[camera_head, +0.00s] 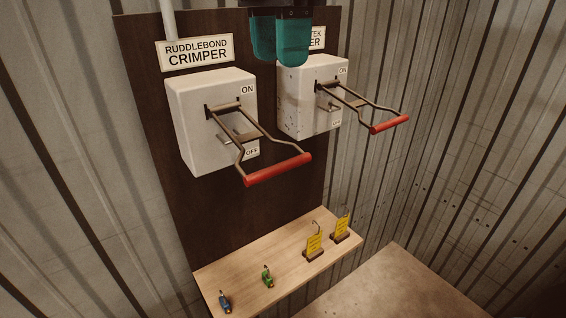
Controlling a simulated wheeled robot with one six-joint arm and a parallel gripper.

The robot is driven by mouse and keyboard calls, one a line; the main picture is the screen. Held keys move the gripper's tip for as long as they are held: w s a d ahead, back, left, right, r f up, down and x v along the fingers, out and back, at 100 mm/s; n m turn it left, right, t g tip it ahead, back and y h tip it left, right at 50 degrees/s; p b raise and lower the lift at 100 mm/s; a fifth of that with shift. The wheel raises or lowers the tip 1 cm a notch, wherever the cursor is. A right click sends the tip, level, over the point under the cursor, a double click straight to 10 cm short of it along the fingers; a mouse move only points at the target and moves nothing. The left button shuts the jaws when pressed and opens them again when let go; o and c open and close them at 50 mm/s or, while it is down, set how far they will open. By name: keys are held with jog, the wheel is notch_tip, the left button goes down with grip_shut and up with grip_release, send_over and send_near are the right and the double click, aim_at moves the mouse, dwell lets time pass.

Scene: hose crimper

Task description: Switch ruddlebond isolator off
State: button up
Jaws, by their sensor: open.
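The ruddlebond isolator (205,115) is a white box on a dark board, under a sign (196,52) reading "RUDDLEBOND CRIMPER". Its metal lever sticks out from the front and ends in a red grip (278,169). An "ON" label (248,89) is at the box's upper right and an "OFF" label (252,152) at its lower right. My gripper (278,52) shows at the top as two teal fingers. It is open and appears empty, higher in the picture than the red grip and apart from it. The fingers partly hide the right sign.
A second, similar isolator (296,104) with a red-gripped lever (390,123) is on the right. A wooden shelf (238,272) below holds a blue padlock (224,301), a green padlock (267,277) and two yellow tags (314,244) on stands. Corrugated walls close in both sides.

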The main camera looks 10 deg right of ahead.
aim_at(282, 163)
notch_tip(282, 163, down, 14)
jog(key=b, duration=0.8)
jog(key=shift+s+d+f, duration=0.1)
jog(key=shift+s+f, duration=0.05)
jog(key=shift+f, duration=0.55)
grip_shut()
